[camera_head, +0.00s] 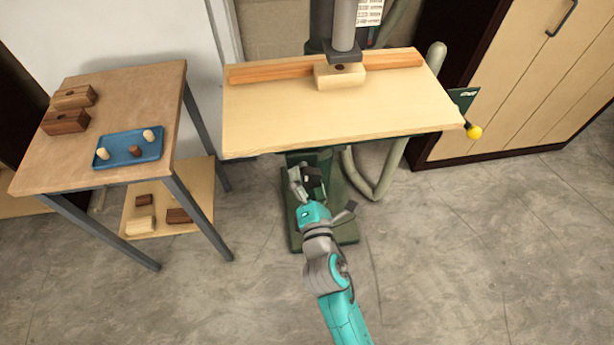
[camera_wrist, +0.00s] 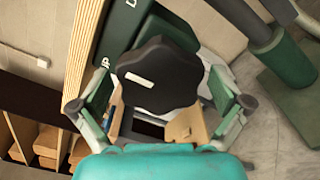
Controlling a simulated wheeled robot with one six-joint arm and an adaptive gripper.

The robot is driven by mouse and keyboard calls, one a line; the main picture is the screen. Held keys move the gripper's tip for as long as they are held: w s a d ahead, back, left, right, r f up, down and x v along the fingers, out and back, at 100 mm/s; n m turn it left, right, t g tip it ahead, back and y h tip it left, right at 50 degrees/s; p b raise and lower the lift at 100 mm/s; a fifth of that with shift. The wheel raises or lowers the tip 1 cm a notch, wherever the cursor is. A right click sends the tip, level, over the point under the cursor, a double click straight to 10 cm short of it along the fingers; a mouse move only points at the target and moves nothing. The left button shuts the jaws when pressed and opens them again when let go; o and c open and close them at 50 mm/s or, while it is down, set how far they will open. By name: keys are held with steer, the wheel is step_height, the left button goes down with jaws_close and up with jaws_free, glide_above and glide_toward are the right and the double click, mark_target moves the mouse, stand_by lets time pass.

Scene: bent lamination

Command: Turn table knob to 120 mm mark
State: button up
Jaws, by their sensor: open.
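The table knob (camera_wrist: 165,70) is black and lobed, with a white mark, and sits in front of a dark green plate with partly hidden white lettering. In the head view the black knob (camera_head: 313,174) shows small below the front edge of the machine table (camera_head: 290,130). My gripper (camera_head: 306,182) is below that edge, by the knob. In the wrist view my gripper (camera_wrist: 161,92) is open, one finger on each side of the knob. I cannot tell whether either finger touches it. I cannot make out a 120 mm mark or the scale.
A wooden block (camera_head: 340,77) and fence (camera_head: 270,71) are on the machine table. A green plate (camera_head: 463,98) and yellow knob (camera_head: 474,131) stick out at its right. A side table (camera_head: 95,178) with a blue tray (camera_head: 118,157) stands left. The right floor is clear.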

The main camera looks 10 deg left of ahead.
steer(key=shift+w+a, duration=0.15)
steer(key=shift+w, duration=0.2)
steer(key=c, duration=0.9)
steer(key=shift+m, duration=0.3)
